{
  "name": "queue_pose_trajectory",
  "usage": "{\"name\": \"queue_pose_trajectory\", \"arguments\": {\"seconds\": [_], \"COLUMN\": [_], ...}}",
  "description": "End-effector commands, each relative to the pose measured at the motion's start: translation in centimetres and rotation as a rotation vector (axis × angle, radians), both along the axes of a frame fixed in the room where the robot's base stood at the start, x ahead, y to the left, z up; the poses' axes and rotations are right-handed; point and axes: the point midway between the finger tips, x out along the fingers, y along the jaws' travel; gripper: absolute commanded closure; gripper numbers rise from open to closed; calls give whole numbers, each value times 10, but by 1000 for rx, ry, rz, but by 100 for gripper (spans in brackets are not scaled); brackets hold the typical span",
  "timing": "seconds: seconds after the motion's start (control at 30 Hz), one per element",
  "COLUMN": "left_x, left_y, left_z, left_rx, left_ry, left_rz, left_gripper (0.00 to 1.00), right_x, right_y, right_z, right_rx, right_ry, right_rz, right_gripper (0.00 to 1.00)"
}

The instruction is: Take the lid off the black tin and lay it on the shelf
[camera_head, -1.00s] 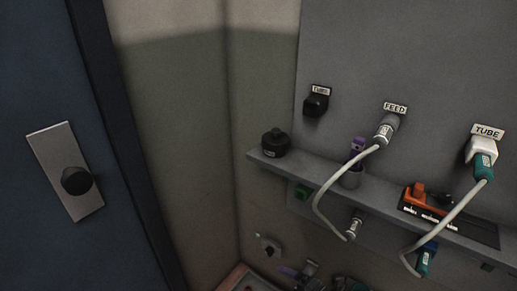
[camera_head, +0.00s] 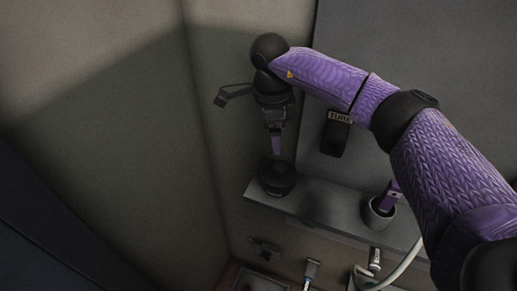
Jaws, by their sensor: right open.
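The black tin (camera_head: 277,181) stands upright at the left end of the grey shelf (camera_head: 318,203). Its top is dark and partly covered by my gripper, so I cannot make out the lid's edge; a knobbed lid showed on it earlier. My right arm comes in from the right, and my right gripper (camera_head: 276,148) points down directly over the tin. It is open, with a purple finger just above or beside the lid's knob; I cannot tell whether it touches. My left gripper is not in view.
A grey cup (camera_head: 378,215) with a purple item stands further right on the shelf. Bare shelf lies between tin and cup. A black fitting (camera_head: 334,138) under a label is on the panel above. A pale cable (camera_head: 404,265) hangs at lower right.

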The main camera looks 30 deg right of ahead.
Motion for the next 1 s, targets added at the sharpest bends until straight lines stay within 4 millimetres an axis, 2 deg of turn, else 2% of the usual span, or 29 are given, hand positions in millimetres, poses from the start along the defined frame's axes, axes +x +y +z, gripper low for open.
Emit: {"name": "queue_pose_trajectory", "arguments": {"seconds": [0.07, 0.5, 0.6, 0.8, 1.0], "left_x": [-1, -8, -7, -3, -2], "left_y": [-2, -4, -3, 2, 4], "left_z": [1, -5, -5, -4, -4], "left_rx": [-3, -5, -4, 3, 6], "left_ry": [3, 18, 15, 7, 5], "left_rz": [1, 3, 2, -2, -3], "left_gripper": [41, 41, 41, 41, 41], "right_x": [-1, -7, -7, -7, -7], "right_y": [-6, -11, -12, -12, -12], "right_z": [-3, -86, -94, -95, -94], "right_rx": [-28, -24, -24, -23, -23], "right_ry": [1, 3, 0, -1, -1], "right_rz": [3, 2, 3, 4, 4], "right_gripper": [14, 14, 14, 14, 56]}}
